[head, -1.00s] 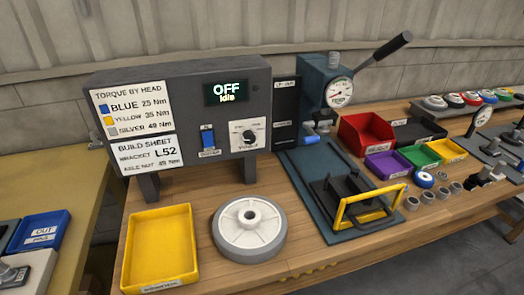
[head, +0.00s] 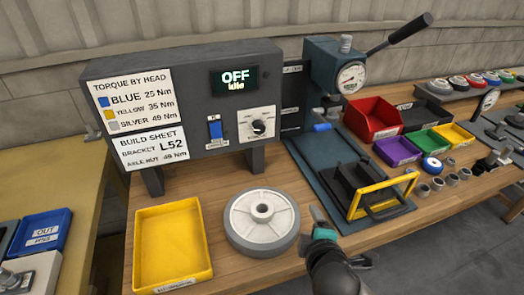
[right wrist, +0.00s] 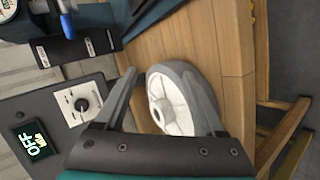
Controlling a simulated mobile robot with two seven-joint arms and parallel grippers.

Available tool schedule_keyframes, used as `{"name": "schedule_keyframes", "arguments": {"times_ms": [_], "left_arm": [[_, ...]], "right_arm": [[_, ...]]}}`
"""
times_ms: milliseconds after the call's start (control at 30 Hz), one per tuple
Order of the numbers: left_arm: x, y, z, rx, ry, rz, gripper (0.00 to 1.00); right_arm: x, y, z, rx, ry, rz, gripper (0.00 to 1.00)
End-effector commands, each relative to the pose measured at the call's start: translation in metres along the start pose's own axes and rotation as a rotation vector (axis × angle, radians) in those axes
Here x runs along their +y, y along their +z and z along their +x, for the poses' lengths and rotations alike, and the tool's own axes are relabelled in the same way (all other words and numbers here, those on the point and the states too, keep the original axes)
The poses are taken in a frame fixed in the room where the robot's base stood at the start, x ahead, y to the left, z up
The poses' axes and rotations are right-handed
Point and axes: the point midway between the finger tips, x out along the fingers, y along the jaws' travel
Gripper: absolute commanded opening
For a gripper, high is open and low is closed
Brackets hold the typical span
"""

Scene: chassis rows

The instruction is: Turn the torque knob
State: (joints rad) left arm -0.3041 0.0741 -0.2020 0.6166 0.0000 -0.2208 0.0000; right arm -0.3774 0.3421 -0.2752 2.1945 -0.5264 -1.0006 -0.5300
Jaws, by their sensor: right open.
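The torque knob (head: 258,127) is a small dark knob on a white dial plate at the right of the grey control box (head: 195,75). The box display reads OFF, idle. The knob also shows in the right wrist view (right wrist: 81,105), left of the fingers. My right gripper (head: 340,222) has come in at the bottom of the head view, below and right of the knob and apart from it. In the right wrist view its fingers (right wrist: 172,90) are spread and empty, with the grey wheel (right wrist: 180,98) beyond them. My left gripper is not in view.
The wheel (head: 262,240) lies on the wooden bench beside a yellow tray (head: 203,240). A blue switch (head: 214,128) is left of the knob. A press (head: 335,70) and a fixture with a yellow handle (head: 357,202) stand to the right.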

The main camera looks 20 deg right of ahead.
Motion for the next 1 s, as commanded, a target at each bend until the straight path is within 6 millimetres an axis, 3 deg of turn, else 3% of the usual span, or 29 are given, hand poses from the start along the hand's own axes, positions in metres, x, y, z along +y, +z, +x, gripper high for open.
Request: {"name": "schedule_keyframes", "arguments": {"times_ms": [33, 100, 200, 400, 633, 1000], "left_arm": [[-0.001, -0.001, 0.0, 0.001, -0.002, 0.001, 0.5], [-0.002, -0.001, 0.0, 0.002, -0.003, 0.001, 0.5], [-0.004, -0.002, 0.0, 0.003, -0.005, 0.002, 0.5], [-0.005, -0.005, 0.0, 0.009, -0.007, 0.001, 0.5], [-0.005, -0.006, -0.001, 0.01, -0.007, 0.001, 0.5], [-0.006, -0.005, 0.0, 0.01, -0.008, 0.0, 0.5]], "right_arm": [[0.024, -0.009, 0.004, 0.033, 0.102, -0.153, 0.71], [0.053, -0.024, 0.004, 0.07, 0.247, -0.384, 0.71], [0.085, -0.048, -0.001, 0.1, 0.434, -0.689, 0.71], [0.108, -0.077, -0.012, 0.109, 0.647, -1.046, 0.71], [0.116, -0.087, -0.006, 0.108, 0.683, -1.106, 0.71], [0.14, -0.107, 0.035, 0.107, 0.682, -1.101, 0.71]]}}
